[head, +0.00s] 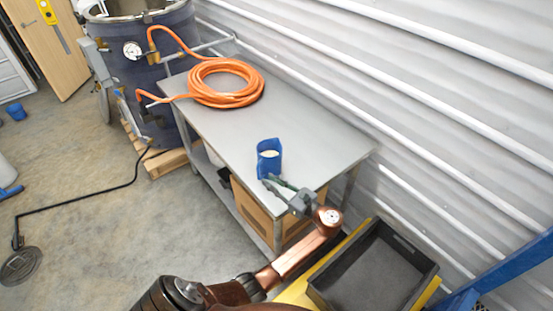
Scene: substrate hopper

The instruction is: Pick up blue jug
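The blue jug (269,163) stands upright on the grey tabletop, near the table's front right end. Its open top shows something pale inside. Whether a fingertip touches the jug is unclear.
The grey table (318,130) stands against a corrugated wall. An orange hose coil (226,99) lies at its far end, beside a large dark tank (158,65). A black tray (372,270) on yellow is at lower right. Tabletop between coil and jug is clear.

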